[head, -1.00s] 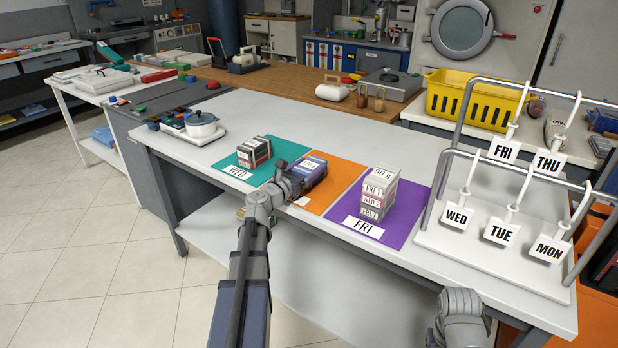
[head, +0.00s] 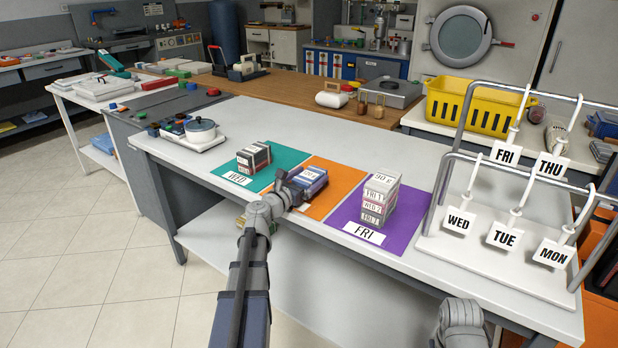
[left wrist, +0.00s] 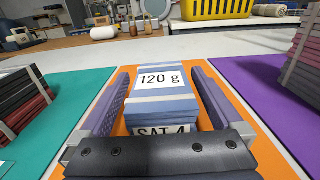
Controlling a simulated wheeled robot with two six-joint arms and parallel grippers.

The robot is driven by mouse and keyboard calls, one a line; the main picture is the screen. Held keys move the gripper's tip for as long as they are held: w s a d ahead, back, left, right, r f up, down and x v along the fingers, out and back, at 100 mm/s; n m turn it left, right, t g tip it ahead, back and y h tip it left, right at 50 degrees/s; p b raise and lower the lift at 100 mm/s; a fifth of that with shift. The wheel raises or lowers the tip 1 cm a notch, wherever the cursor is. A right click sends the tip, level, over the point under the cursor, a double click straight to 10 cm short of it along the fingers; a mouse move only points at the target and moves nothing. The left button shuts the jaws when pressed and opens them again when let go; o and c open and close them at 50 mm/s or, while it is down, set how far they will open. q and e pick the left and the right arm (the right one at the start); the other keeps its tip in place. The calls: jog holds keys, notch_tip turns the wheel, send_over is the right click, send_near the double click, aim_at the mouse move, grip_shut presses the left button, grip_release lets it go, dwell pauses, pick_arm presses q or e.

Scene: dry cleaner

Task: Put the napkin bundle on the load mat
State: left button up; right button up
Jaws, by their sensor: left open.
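A blue napkin bundle (head: 312,179) lies on the orange mat (head: 337,181). In the left wrist view, the bundle (left wrist: 160,105) has a "120 g" top label and a "SAT 4" front label. My left gripper (left wrist: 160,72) is open, with one finger along each side of it; I cannot tell whether they touch it. In the head view my left gripper (head: 287,188) is at the bundle's near left end. A dark bundle (head: 253,158) sits on the teal WED mat (head: 284,158). A stack of labelled bundles (head: 379,199) stands on the purple FRI mat (head: 408,222).
A metal rack (head: 437,187) with hanging day tags stands at the table's right. A yellow basket (head: 470,103) is behind. The white table behind the mats is clear. My right gripper is out of view.

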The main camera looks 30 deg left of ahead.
pick_arm(q)
jog(key=s, duration=0.8)
jog(key=s+a, duration=0.1)
jog(key=s, duration=0.3)
jog(key=shift+r, duration=0.15)
